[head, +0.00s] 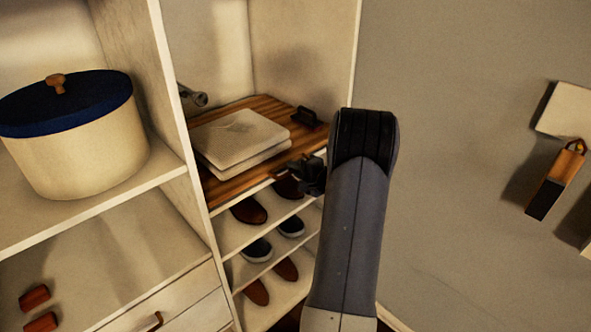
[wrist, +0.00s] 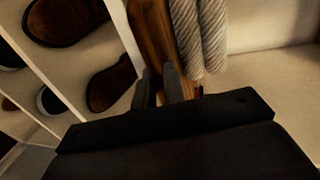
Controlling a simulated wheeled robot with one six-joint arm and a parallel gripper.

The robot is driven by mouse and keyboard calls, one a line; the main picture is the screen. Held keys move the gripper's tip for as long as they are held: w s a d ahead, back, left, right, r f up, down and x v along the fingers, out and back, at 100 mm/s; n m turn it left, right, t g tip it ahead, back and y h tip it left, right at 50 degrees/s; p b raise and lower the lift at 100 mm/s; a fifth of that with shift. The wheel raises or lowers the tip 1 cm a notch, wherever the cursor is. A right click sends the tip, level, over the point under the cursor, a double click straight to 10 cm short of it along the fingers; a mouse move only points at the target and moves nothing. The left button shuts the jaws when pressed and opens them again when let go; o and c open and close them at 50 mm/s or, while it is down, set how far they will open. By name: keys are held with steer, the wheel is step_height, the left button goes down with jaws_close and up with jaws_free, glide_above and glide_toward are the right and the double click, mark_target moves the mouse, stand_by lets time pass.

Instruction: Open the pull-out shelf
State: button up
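The pull-out shelf (head: 222,187) is a slatted wooden board in the right-hand cupboard bay, with folded pale cloths (head: 240,138) on it. It also shows in the wrist view (wrist: 152,30), seen edge-on beside the grey ribbed cloths (wrist: 200,35). A small black handle (head: 306,116) stands at its right end. My gripper (head: 308,172) is at the shelf's front edge, below the handle in the picture. In the wrist view my fingers (wrist: 161,88) are a little apart at the wooden edge. I cannot tell whether they touch it, and nothing held is visible.
Below are white racks (head: 222,226) with several shoes (head: 248,210). A white cupboard divider (head: 172,75) and a cream box with blue lid (head: 75,150) are to the left. A grey wall (head: 450,180) with hanging items (head: 556,180) is to the right.

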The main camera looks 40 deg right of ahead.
jaws_close()
steer(key=shift+s, duration=0.1)
steer(key=shift+s+f+b, duration=0.15)
steer(key=shift+s+b, duration=0.05)
steer(key=shift+b, duration=0.1)
steer(key=f+b+v, duration=0.2)
steer(key=b+v, duration=0.4)
steer(key=v, duration=0.6)
steer(key=s+f+b+v, duration=0.1)
steer(key=f+b+v, duration=0.2)
steer(key=v, duration=1)
steer(key=b, duration=0.2)
steer(key=shift+s+d+b, duration=0.2)
steer(key=shift+s+b, duration=0.15)
steer(key=shift+b, duration=0.05)
steer(key=o, duration=0.5)
jaws_free()
